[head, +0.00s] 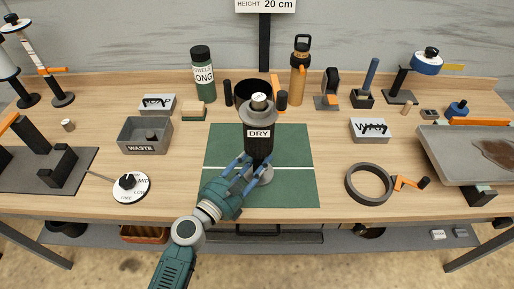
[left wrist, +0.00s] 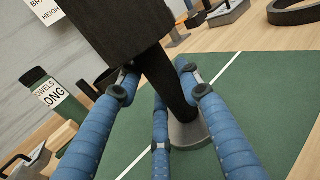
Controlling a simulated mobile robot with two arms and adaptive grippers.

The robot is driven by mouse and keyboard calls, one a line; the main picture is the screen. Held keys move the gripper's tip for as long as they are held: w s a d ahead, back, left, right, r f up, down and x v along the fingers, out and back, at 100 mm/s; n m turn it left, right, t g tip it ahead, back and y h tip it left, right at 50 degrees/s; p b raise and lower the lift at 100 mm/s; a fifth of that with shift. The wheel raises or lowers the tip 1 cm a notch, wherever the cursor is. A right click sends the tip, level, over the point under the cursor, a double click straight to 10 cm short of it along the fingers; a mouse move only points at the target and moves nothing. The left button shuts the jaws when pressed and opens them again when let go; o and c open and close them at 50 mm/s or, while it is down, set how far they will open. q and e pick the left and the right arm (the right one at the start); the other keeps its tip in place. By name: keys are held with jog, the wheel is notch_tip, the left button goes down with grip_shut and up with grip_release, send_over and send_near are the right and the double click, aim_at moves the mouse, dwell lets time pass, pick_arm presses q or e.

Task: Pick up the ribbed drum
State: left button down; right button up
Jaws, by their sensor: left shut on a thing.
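The drum (head: 258,148) is a dark upright cylinder with a white "DRY" label, a grey collar and a pale knob on top. In the left wrist view its dark, finely textured body (left wrist: 110,35) fills the top, narrowing to a dark stem above a grey round foot (left wrist: 188,132). My left gripper (head: 246,168) comes from the front left, its blue fingers shut around the lower dark part; the fingers (left wrist: 155,88) also show on both sides of the stem. The foot is over the green mat (head: 295,180); I cannot tell whether it touches. My right gripper is not in view.
Behind the drum stands a black round container (head: 241,92) with dark posts. A grey WASTE bin (head: 133,147) is at left, a dark ring (head: 369,204) at right, and a grey tray (head: 450,164) at far right. The mat's right side is clear.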

aim_at(252, 104)
pick_arm(q)
jog(key=shift+r+p, duration=0.35)
jog(key=shift+r, duration=0.35)
notch_tip(252, 104, up, 12)
jog(key=p, duration=0.7)
jog(key=shift+f, duration=0.1)
notch_tip(252, 104, up, 6)
jog(key=shift+p, duration=1)
jog(key=shift+r, duration=0.55)
jog(key=shift+f, duration=0.1)
